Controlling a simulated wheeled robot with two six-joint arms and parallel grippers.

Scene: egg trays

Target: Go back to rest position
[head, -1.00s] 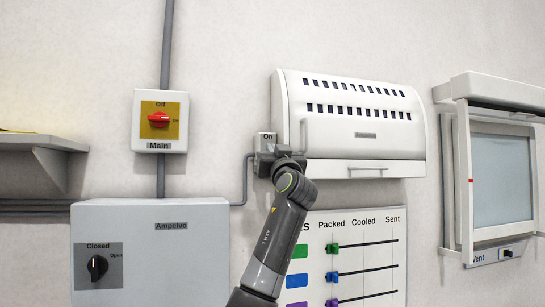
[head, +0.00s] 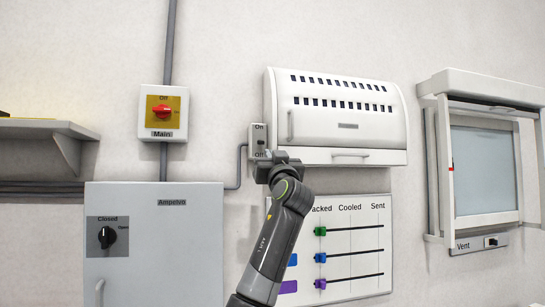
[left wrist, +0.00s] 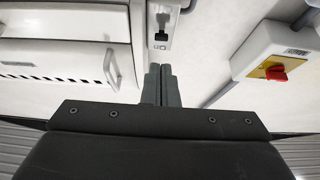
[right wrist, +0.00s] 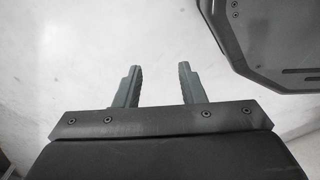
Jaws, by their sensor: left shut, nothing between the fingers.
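My left gripper (head: 268,168) is in front of the wall, just below and partly over the lower edge of a small On/Off switch plate (head: 258,138). In the left wrist view its two fingers (left wrist: 161,80) are pressed together with nothing between them. The switch plate (left wrist: 162,28) stands just beyond the fingertips there, and I see a gap between them. My right gripper (right wrist: 160,75) shows only in its own wrist view. Its fingers are apart and empty, over a plain pale surface.
A white hooded unit (head: 345,115) is right of the switch. A status board (head: 345,215) with sliders hangs below it. A red Main switch (head: 163,112) and a grey Ampelvo cabinet (head: 160,250) are to the left. A vent window (head: 485,165) is far right.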

